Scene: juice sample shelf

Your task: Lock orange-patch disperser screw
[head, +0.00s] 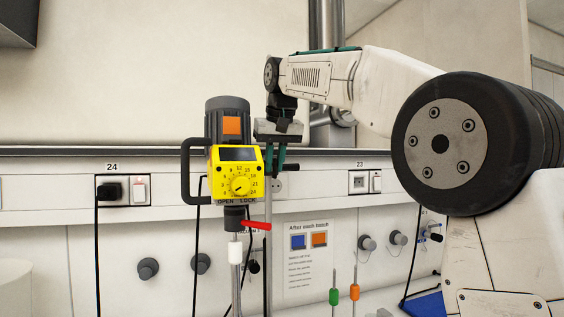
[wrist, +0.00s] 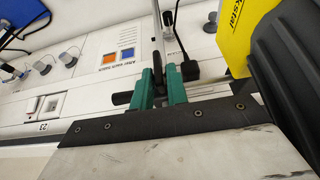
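The disperser (head: 237,172) has a grey motor with an orange patch (head: 231,126), and a yellow front with a dial and the words OPEN and LOCK. Its yellow side shows at the upper right of the wrist view (wrist: 236,40). A black clamp handle (head: 292,167) sticks out beside the stand rod; it also shows in the wrist view (wrist: 122,98). My gripper (head: 275,158) points down behind the disperser at this handle. Its green fingers (wrist: 161,88) stand slightly apart, with a dark part between them. Whether they touch it is hidden.
A red lever (head: 255,225) sits below the disperser's right side. A notice (head: 308,255) with blue and orange squares hangs on the panel. Green (head: 334,297) and orange (head: 355,292) tools stand at the lower right. Black cables hang on the wall side.

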